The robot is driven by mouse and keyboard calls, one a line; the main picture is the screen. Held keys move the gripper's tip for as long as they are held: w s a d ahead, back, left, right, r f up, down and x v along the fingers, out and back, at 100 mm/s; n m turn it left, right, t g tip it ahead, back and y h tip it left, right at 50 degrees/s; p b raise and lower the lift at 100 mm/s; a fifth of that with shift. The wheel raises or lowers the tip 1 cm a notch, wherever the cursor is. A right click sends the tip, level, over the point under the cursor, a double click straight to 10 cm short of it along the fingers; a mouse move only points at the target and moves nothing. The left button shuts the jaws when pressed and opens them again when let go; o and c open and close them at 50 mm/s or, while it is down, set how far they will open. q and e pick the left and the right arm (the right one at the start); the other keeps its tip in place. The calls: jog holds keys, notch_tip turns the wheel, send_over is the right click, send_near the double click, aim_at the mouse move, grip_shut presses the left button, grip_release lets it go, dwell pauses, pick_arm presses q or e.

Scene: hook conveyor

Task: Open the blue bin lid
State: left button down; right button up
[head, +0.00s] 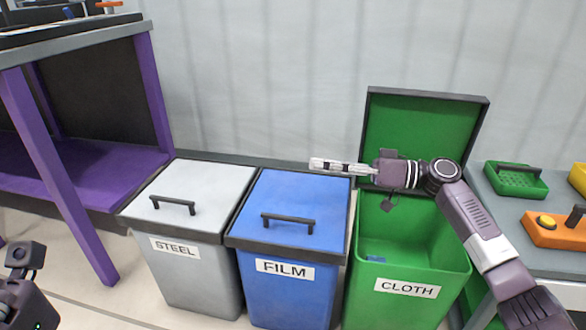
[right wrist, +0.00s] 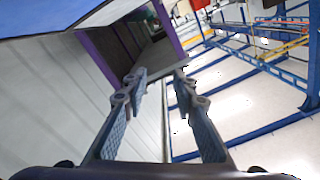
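The blue bin (head: 288,292), labelled FILM, stands in the middle of a row of bins. Its blue lid (head: 300,192) is closed, with a black bar handle (head: 288,220) near its front edge. My right gripper (head: 314,164) shows above the back right part of the blue lid, pointing left, with nothing in it. It is behind the handle in the picture and apart from it. In the right wrist view its two fingers (right wrist: 158,78) are spread with a gap between them. At the bottom left of the head view only part of my left arm shows; its fingers are out of view.
The grey STEEL bin (head: 190,272) on the left is closed. A purple-legged table (head: 88,186) stands left, a grey table (head: 535,245) right. A wall is behind.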

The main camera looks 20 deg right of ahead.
jog(key=b+x, duration=0.1)
jog(key=x, duration=0.6)
jog(key=shift+b, duration=0.4)
jog(key=shift+c, duration=0.4)
grip_shut()
